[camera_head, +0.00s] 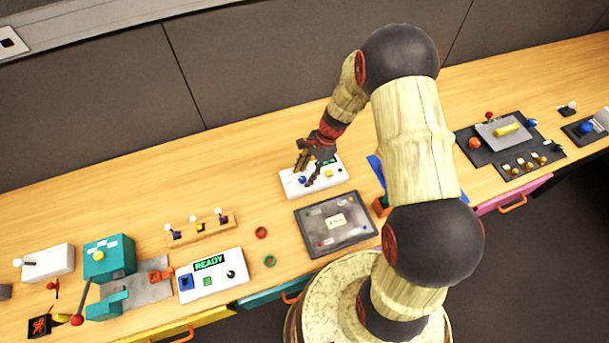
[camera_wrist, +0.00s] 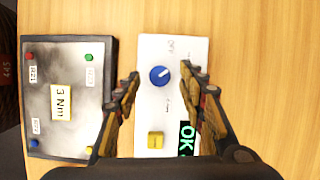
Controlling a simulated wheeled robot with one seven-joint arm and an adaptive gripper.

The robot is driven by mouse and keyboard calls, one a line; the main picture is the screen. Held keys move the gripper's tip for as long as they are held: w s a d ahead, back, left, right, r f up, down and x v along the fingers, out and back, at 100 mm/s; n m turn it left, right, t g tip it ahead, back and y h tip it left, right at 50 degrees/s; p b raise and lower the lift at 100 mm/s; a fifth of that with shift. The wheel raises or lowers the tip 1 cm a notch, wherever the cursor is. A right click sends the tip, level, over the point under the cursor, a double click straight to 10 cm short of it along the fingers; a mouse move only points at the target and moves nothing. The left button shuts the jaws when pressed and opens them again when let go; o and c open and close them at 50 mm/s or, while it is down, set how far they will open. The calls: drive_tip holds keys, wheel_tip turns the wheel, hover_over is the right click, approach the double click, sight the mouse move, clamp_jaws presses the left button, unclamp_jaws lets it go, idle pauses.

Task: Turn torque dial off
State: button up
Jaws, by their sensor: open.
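A white panel (camera_wrist: 176,50) carries a round blue dial (camera_wrist: 160,76) with a white pointer mark, printed labels around it, a yellow square button (camera_wrist: 155,140) and a dark display (camera_wrist: 188,138) with green "OK" text. The label by the dial on the far side seems to read "OFF". The pointer does not clearly line up with it. In the head view the panel (camera_head: 289,186) lies under my gripper (camera_head: 308,176), and the blue dial (camera_head: 302,180) shows beside the fingers. In the wrist view my gripper (camera_wrist: 165,82) is open, its fingers apart on either side of the dial, with no visible contact.
A dark-framed grey plate (camera_wrist: 68,55) with a "3 Nm" card (camera_wrist: 61,102) and coloured corner knobs lies beside the panel. Bare wood lies behind the panel.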

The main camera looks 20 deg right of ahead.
drive_tip(key=shift+a+f, duration=0.1)
drive_tip(key=shift+f, duration=0.25)
drive_tip(key=shift+c, duration=0.3)
clamp_jaws()
